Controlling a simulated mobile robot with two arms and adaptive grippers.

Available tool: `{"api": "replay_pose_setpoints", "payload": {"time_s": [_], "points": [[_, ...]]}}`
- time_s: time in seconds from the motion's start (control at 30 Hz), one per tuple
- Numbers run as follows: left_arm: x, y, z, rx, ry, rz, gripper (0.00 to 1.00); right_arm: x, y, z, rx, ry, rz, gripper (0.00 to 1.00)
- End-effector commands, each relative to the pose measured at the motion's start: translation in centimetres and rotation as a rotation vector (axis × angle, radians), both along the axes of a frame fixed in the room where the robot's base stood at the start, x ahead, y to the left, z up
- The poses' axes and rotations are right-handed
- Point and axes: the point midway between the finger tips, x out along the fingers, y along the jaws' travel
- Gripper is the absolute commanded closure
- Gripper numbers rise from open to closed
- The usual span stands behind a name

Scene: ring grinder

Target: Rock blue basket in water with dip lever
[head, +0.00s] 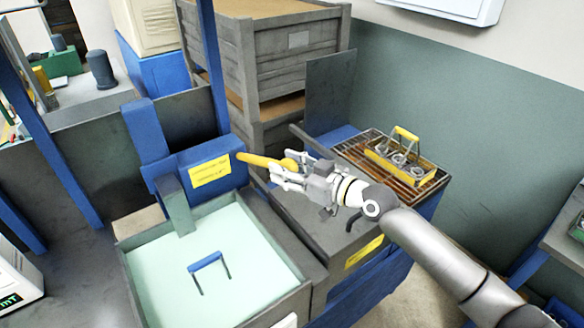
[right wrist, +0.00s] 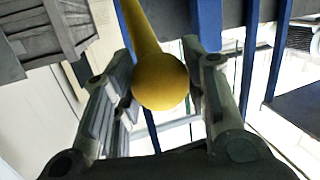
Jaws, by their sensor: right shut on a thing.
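The yellow dip lever (head: 256,160) sticks out to the right from the blue lever housing behind the tank. My right gripper (head: 284,172) is shut on the lever's ball end. In the right wrist view the yellow ball knob (right wrist: 160,82) sits between the two fingers, with the shaft running up and away. The blue basket (head: 207,262) is in the pale green water (head: 165,275) of the grey tank (head: 300,297). Only its blue handle and dark uprights show above the surface; its body is hidden under water. My left gripper is not in view.
A yellow-handled basket (head: 400,155) with metal rings stands on a brown grate (head: 365,150) right of the tank. Grey crates (head: 285,60) are stacked behind. A blue post (head: 212,65) rises behind the lever housing (head: 170,165). A grey-green wall closes the right side.

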Motion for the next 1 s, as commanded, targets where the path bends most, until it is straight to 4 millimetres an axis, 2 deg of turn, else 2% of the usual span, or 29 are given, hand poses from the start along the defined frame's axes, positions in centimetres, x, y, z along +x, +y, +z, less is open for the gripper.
{"api": "replay_pose_setpoints", "payload": {"time_s": [0.03,0.2,0.63,0.67,0.8,1.0], "points": [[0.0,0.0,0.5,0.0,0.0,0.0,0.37,0.9,0.6,3.0,0.016,-0.025,-0.003,1.0],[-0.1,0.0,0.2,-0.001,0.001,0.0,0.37,2.5,1.7,5.5,0.018,-0.024,-0.004,1.0],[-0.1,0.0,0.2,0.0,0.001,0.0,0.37,3.0,1.9,6.7,0.021,-0.027,-0.007,1.0],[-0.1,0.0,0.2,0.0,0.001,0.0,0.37,3.0,1.9,6.7,0.022,-0.027,-0.007,0.56],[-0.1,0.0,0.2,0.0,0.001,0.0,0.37,2.9,1.9,6.5,0.019,-0.023,-0.006,0.38],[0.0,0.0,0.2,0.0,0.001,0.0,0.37,2.9,1.9,6.1,0.015,-0.019,-0.004,0.37]]}}
